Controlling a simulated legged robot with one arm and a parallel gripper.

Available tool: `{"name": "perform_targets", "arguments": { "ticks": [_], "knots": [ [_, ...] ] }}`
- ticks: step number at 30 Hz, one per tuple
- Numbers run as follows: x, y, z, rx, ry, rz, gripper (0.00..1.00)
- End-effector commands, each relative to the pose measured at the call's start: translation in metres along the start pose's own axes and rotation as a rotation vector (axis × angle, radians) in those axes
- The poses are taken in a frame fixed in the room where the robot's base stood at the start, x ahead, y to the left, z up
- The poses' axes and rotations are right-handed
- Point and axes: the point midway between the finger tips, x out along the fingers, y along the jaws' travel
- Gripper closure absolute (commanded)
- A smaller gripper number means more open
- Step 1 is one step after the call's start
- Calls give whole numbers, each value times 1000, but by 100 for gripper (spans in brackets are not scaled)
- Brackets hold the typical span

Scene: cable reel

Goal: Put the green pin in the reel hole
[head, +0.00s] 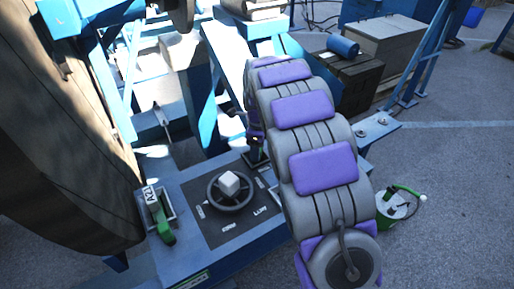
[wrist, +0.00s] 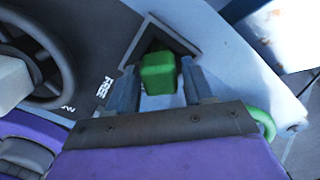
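My gripper (wrist: 162,88) points down at the blue deck, and its two grey fingers stand apart. A green block (wrist: 158,73), which looks like the green pin, sits between the fingertips. A narrow gap shows on its right side, and I cannot tell whether the left finger touches it. Behind it is a dark square frame (wrist: 178,38) in the deck. In the head view my gripper (head: 257,150) is small and partly hidden by my purple-padded arm. The big reel (head: 60,130) fills the left side. Its hole cannot be made out.
A handwheel (head: 230,190) with a white hub stands on a dark panel left of my gripper. A green-handled lever (head: 163,225) sits farther left. Blue frame posts rise behind. Open pavement is at right.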

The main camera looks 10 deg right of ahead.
Motion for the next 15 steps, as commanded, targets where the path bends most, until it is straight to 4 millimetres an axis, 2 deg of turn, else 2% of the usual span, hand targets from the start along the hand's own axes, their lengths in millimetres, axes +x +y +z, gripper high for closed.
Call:
{"name": "perform_targets", "arguments": {
  "ticks": [1,6,15],
  "knots": [
    [0,0,0,0,0,0,43],
    [0,0,0,0,0,1,28],
    [-3,0,0,0,0,0,28]
  ]
}}
